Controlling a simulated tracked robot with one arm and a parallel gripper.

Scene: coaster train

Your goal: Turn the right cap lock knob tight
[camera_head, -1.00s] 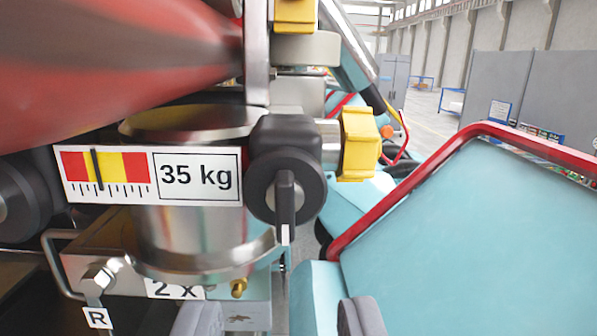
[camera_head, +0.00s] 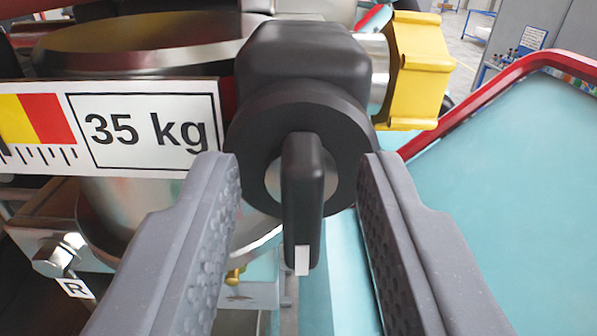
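The black cap lock knob (camera_head: 302,190) is in the middle of the view, with its flat handle upright and a white mark at its lower end. It sits on a black housing (camera_head: 300,50) in front of a metal cylinder (camera_head: 130,215). My gripper (camera_head: 298,172) is open, with one grey finger to the left of the knob's handle and one to the right. Gaps show between each finger and the handle. The fingertips overlap the edges of the round knob face in the picture; whether they touch it I cannot tell.
A "35 kg" label (camera_head: 145,128) with a coloured scale is left of the knob. A yellow fitting (camera_head: 415,75) is at the upper right on a metal shaft. A light blue seat panel with a red rail (camera_head: 490,95) fills the right. A bolt (camera_head: 60,255) with an "R" tag is lower left.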

